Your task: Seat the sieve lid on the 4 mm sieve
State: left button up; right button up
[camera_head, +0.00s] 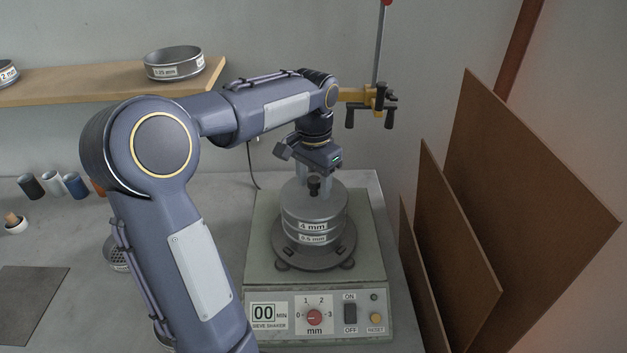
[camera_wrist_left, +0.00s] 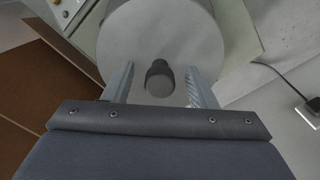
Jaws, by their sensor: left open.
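The sieve lid (camera_head: 297,199) is a grey disc with a black knob, on top of the 4 mm sieve (camera_head: 313,226). In the head view it looks level and in line with the sieve; I cannot tell whether its rim is fully down. My left gripper (camera_head: 316,184) is open above the lid, with its fingers on either side of the knob. In the left wrist view the knob (camera_wrist_left: 159,78) stands between the two fingers (camera_wrist_left: 160,88), with a gap on each side. The lid (camera_wrist_left: 160,30) fills the view behind it. My right gripper is not in view.
The 4 mm sieve stands on a 0.5 mm sieve (camera_head: 313,239) on the sieve shaker (camera_head: 262,272). A yellow clamp (camera_head: 368,97) on a rod is behind my wrist. Brown boards (camera_head: 530,190) lean at the right. A shelf (camera_head: 110,84) holds a 1.25 mm sieve (camera_head: 173,64).

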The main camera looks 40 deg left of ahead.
aim_at(313, 181)
pick_arm(q)
jog(key=shift+r, duration=0.1)
notch_tip(313, 181, up, 8)
jog(key=shift+f, duration=0.25)
dwell(0.5)
jog(key=shift+s+d, duration=0.2)
jog(key=shift+s, duration=0.05)
jog(key=s+d+f+n+t+h, duration=0.1)
jog(key=s+d+f+t+h, duration=0.1)
jog(key=s+d+f, duration=0.3)
jog(key=s+d+f+n+t+h, duration=0.1)
jog(key=s+d+f+t, duration=0.2)
jog(key=s+d, duration=0.7)
jog(key=s+f, duration=0.2)
jog(key=s, duration=0.1)
jog(key=shift+s+f+n+t+h, duration=0.3)
jog(key=shift+s+n+h, duration=0.1)
